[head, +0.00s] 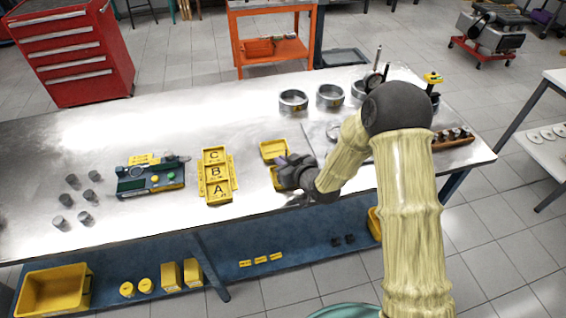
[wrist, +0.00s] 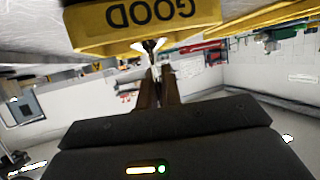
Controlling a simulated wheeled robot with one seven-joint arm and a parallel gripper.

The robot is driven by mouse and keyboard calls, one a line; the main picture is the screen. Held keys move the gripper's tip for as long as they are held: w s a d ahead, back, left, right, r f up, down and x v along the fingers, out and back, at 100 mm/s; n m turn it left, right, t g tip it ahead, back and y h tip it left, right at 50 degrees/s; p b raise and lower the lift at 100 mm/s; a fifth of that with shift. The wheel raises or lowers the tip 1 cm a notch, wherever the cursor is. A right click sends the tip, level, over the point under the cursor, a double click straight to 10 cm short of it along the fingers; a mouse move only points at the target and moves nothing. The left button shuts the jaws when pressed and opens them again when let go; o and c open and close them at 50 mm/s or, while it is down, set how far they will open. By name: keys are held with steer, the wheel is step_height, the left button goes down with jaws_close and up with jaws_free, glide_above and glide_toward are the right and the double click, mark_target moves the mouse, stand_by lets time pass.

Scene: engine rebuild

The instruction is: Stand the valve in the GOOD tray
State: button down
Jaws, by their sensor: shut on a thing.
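The yellow GOOD tray (wrist: 150,28) fills the top of the wrist view, its lettering upside down. My gripper (wrist: 157,82) is shut on the valve (wrist: 154,46), a thin shiny metal piece. Its bright flared end shows just beyond the fingertips, by the tray's edge; I cannot tell whether they touch. In the head view my gripper (head: 284,170) is over two small yellow trays near the table's middle. The rear tray (head: 273,151) is mostly clear, the front one is largely covered by my gripper. Their labels cannot be read there, and the valve is hidden.
A yellow A-B-C tray (head: 214,178) lies left of my gripper. Further left are a green-yellow device (head: 150,181) and several grey cylinders (head: 70,180). Metal rings (head: 293,100) stand behind. A brown block (head: 453,140) is at right. Bare tabletop separates these.

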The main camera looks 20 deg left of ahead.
steer(key=shift+f, duration=0.55)
steer(key=shift+f, duration=0.1)
steer(key=shift+f, duration=0.1)
steer(key=c, duration=1.6)
jaws_free()
steer(key=shift+r, duration=0.25)
steer(key=b+v, duration=0.2)
steer(key=v, duration=1)
steer(key=shift+d+f, duration=0.1)
